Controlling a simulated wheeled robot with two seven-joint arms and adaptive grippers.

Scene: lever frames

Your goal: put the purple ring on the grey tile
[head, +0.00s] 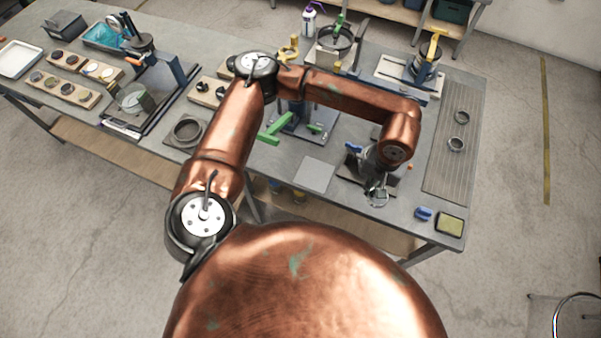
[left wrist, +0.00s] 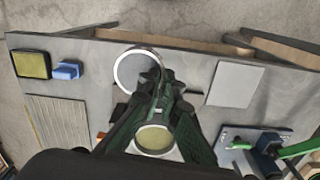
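My left gripper (head: 375,184) is over the front right part of the table. In the left wrist view its dark fingers (left wrist: 153,88) come together at the right side of a ring (left wrist: 137,70) and appear shut on its wall. The ring also shows in the head view (head: 378,199), near the table's front edge. It looks silvery grey; I see no clear purple on it. The grey tile (head: 313,174) lies flat and bare, left of the gripper in the head view. It also shows in the left wrist view (left wrist: 235,84). My right gripper is not in view.
A dark plate (head: 349,167) lies under the gripper. A green-handled clamp fixture (head: 303,122) stands behind the tile. A blue clip (head: 423,214) and a yellow pad (head: 450,225) lie at the front right. Two small rings (head: 456,144) sit on a ribbed mat (head: 446,172).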

